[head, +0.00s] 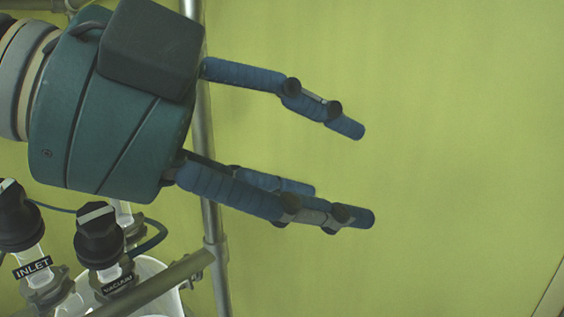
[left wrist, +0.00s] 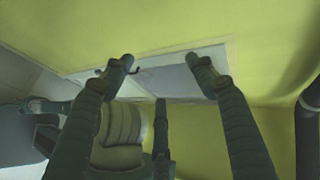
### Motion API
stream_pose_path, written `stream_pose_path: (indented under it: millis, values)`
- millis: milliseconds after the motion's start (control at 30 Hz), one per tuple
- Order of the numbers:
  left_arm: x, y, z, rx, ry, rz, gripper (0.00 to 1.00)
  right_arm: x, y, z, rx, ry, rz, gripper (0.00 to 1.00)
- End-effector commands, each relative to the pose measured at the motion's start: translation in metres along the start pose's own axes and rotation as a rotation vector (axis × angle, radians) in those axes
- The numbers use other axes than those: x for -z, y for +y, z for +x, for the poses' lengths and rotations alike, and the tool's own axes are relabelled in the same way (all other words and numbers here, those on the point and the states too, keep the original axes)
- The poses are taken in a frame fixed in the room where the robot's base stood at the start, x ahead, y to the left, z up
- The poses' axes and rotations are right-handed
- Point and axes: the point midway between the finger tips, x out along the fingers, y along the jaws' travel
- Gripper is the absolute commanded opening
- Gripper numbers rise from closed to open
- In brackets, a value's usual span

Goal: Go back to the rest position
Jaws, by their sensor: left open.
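My left gripper (head: 350,172) reaches in from the left in the head view, high in front of a yellow-green wall. Its blue fingers are spread apart and nothing is between them. In the left wrist view the fingers of the same gripper (left wrist: 160,75) stand apart and empty, and a third finger shows between them lower down. My right gripper is not in the head view.
Below my left gripper are a black knob valve labelled INLET (head: 17,215) and one labelled VACUUM (head: 99,233), above a white vessel (head: 150,272). A metal upright pole (head: 214,240) and a crossbar (head: 160,283) stand close by. The right side is clear.

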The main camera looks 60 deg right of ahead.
Motion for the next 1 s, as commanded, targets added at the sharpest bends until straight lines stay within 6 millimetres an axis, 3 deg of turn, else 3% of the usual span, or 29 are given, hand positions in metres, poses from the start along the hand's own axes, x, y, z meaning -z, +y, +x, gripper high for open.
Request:
stream_pose_path:
  millis: [767,900,1000]
  values:
    - [0.002,-0.007,-0.003,0.053,0.019,0.001,0.57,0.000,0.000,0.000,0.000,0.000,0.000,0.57]
    - [0.005,-0.028,-0.017,0.220,0.073,-0.007,0.57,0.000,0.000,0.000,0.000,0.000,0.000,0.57]
    - [0.001,-0.058,-0.051,0.480,0.121,-0.027,0.57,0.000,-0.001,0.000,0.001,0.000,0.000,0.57]
